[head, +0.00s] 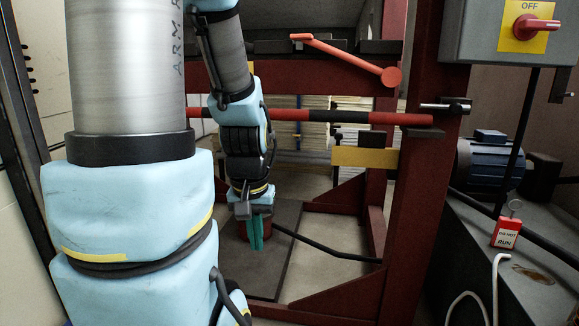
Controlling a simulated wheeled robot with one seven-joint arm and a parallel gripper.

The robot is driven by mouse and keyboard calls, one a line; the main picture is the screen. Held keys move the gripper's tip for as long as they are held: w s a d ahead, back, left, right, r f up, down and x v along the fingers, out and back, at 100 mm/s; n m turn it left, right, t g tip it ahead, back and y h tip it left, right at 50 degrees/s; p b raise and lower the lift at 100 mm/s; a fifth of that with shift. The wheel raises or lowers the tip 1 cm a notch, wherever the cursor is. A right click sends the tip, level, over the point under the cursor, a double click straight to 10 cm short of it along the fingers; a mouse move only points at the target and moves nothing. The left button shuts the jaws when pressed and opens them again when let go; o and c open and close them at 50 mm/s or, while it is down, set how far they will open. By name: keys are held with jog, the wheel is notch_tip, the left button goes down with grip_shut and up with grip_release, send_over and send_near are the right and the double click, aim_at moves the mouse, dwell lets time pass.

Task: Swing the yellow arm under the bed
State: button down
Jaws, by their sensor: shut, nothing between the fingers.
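The yellow arm (365,157) is a short flat bar right of centre. It sits level, with its right end at the dark red upright post (405,200). The likely bed (300,74) is the dark red crossbeam with a dark top, higher up and behind my arm. The yellow arm is lower than it. My gripper (256,245) points down, left of and lower than the yellow arm and clear of it. Its teal fingers are together and empty. A dark red round object shows behind the fingers; I cannot tell if they touch it.
A red and black striped bar (310,115) crosses the frame above the yellow arm. An orange-red lever (350,60) slants in front of the crossbeam. A black rod (325,248) lies low. A switch box (500,30) and blue motor (490,165) stand right.

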notch_tip(320, 180, up, 24)
jog(key=p, duration=2.2)
